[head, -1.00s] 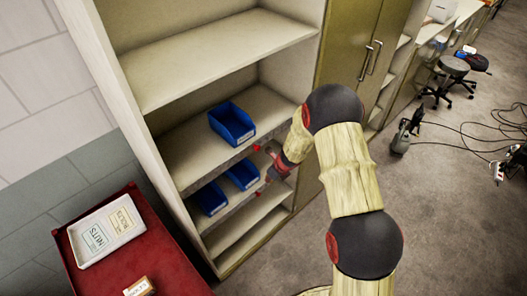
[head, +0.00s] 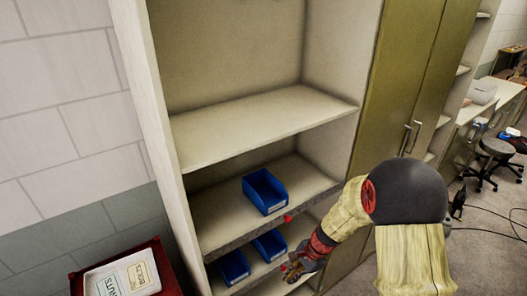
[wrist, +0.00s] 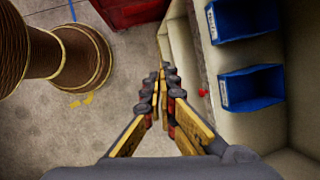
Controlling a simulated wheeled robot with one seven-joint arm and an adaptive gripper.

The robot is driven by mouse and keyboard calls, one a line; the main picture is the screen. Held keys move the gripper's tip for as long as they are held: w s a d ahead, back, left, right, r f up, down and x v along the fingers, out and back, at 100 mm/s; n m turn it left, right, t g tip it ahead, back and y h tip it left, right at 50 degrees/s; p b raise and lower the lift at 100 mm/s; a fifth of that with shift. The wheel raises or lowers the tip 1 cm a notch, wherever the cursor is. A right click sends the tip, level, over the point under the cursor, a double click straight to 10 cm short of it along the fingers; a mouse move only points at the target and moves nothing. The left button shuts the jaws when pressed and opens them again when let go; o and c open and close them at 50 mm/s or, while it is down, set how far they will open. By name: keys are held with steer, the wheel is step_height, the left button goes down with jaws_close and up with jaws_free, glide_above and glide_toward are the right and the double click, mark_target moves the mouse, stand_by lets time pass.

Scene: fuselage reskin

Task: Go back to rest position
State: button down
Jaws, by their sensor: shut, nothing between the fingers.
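My gripper (head: 292,271) is beside the lower shelf's front edge in the head view, just right of the blue bins. In the wrist view my gripper (wrist: 163,78) shows its two fingers together with nothing between them, pointing along the shelf front. My arm (head: 405,195) reaches in from the lower right of the head view. The fingers are small and partly blurred in the head view.
A blue bin (head: 264,191) stands on the upper shelf, and two more blue bins (head: 233,266) stand on the lower one. A red cart (head: 164,256) with a white tray (head: 122,275) is at lower left. In the wrist view, a cable spool (wrist: 75,57) stands on open floor.

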steer(key=s+d+r+n+t+h+b, duration=0.2)
steer(key=s+d+r+n+b, duration=0.2)
steer(key=s, duration=0.7)
steer(key=s+d+r+n+t+h+b, duration=0.2)
steer(key=s+d+r+n+b, duration=0.3)
steer(key=s+r+n+b, duration=0.4)
step_height(320, 180, up, 4)
steer(key=s+t+b, duration=0.1)
steer(key=s+b, duration=0.1)
steer(key=b, duration=0.2)
steer(key=shift+s+f+t, duration=0.25)
steer(key=shift+s+t, duration=0.05)
steer(key=shift+s, duration=0.1)
stand_by(0.7)
